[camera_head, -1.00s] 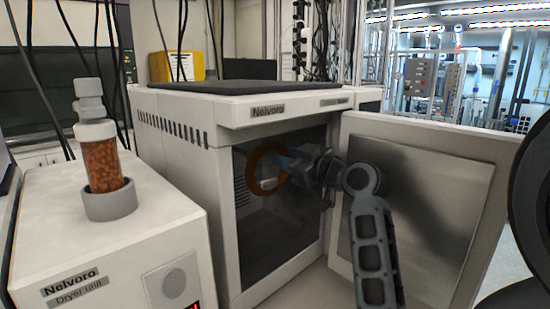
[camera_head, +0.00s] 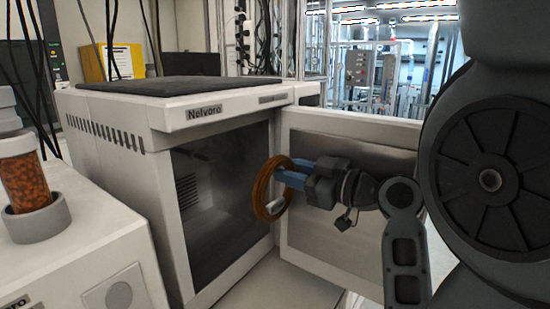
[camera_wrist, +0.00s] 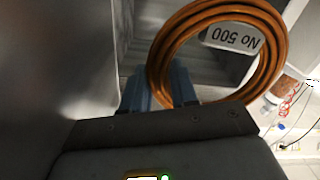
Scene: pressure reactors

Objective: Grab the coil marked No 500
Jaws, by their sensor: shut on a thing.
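The copper-orange coil (camera_head: 262,190) is a ring of several turns, held upright in front of the open cabinet. In the wrist view the coil (camera_wrist: 168,50) carries a pale tag (camera_wrist: 232,38) that reads "No 500" upside down. My gripper (camera_head: 285,175) has blue fingers and is shut on the coil's rim. In the wrist view the fingers (camera_wrist: 160,85) meet the coil's near side. The cabinet (camera_head: 215,190) is labelled Nelvoro, and its dark inside looks empty where visible.
The cabinet door (camera_head: 300,240) stands open to the right, close behind my gripper. A dryer unit (camera_head: 90,255) with a jar of orange beads (camera_head: 27,180) stands at the left. A dark mat (camera_head: 190,90) lies on the cabinet top.

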